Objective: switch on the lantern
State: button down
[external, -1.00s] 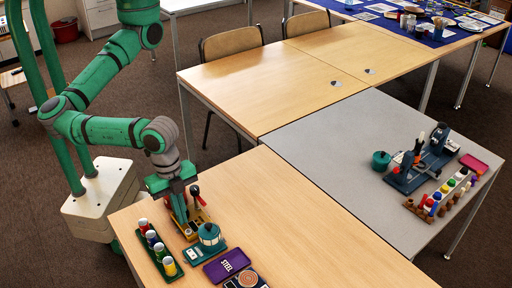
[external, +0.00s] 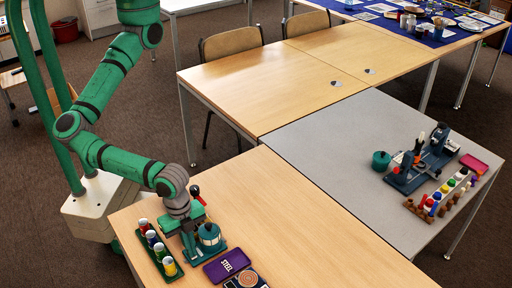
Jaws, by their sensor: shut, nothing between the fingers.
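The lantern (external: 209,234) is a small teal lantern on a teal base near the front of the wooden table. It stands upright. My gripper (external: 191,256) is shut and empty, pointing down close beside the lantern's left side, low over its base. My wrist and gripper hide part of the base. I cannot tell whether the fingertips touch it, and a switch is too small to make out.
A green tray with several coloured cans (external: 158,249) lies just left of my gripper. A purple STEEL tray (external: 227,265) lies right of the lantern. The table's middle is clear.

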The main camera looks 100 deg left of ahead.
jog(key=shift+f, duration=0.4)
dwell(0.3)
jog(key=shift+a, duration=0.1)
jog(key=shift+s+a, duration=0.5)
jog(key=shift+s, duration=0.05)
jog(key=shift+r, duration=0.1)
notch_tip(320, 180, up, 14)
jog(key=s+a, duration=0.1)
jog(key=shift+s, duration=0.15)
jog(key=shift+a, duration=0.1)
dwell(0.4)
jog(key=shift+w+d+r, duration=0.2)
jog(key=shift+w+d, duration=0.2)
jog(key=shift+w, duration=0.3)
